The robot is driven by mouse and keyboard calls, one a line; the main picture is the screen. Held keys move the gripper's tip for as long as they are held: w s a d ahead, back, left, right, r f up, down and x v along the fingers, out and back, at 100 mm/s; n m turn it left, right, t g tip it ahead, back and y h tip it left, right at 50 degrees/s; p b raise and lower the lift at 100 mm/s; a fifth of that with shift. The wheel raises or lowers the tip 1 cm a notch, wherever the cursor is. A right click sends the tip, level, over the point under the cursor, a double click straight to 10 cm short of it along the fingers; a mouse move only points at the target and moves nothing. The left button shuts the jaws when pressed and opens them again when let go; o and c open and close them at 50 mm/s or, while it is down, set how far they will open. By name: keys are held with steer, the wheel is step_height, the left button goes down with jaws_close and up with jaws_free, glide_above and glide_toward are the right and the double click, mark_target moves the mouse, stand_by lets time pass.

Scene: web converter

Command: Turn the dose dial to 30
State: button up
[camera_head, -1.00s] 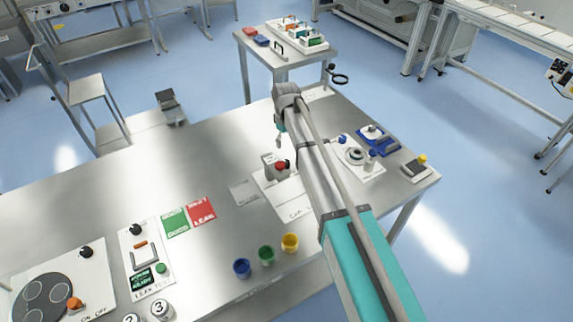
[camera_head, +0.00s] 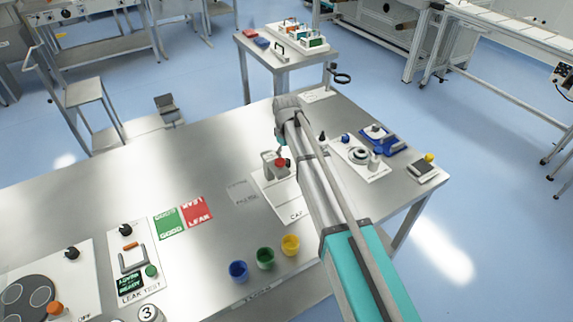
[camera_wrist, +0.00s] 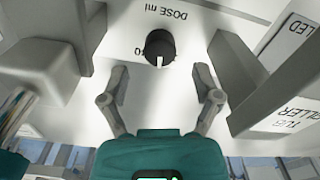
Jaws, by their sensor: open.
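The dose dial (camera_wrist: 160,46) is a round black knob with a white pointer mark, on a white panel in the wrist view. The mark points toward the bottom of the picture. The upside-down label "DOSE ml" is above it, and a partly hidden number is at its left. My gripper (camera_wrist: 162,72) is open, with its fingers apart to either side below the dial; nothing is between them. In the head view my wrist (camera_head: 288,104) is over the worktable by the cap station (camera_head: 285,205); I cannot make out the dial or the fingers there.
Pale blocks flank the panel in the wrist view, including a labelled box (camera_wrist: 285,100) at right. On the worktable (camera_head: 150,185) are a leak tester (camera_head: 130,260), green and red mats (camera_head: 198,212), coloured cups (camera_head: 265,258) and a blue fixture (camera_head: 378,140). The table's left middle is clear.

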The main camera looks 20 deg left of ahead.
steer(key=shift+f+b, duration=1.4)
steer(key=shift+f, duration=0.25)
jaws_close()
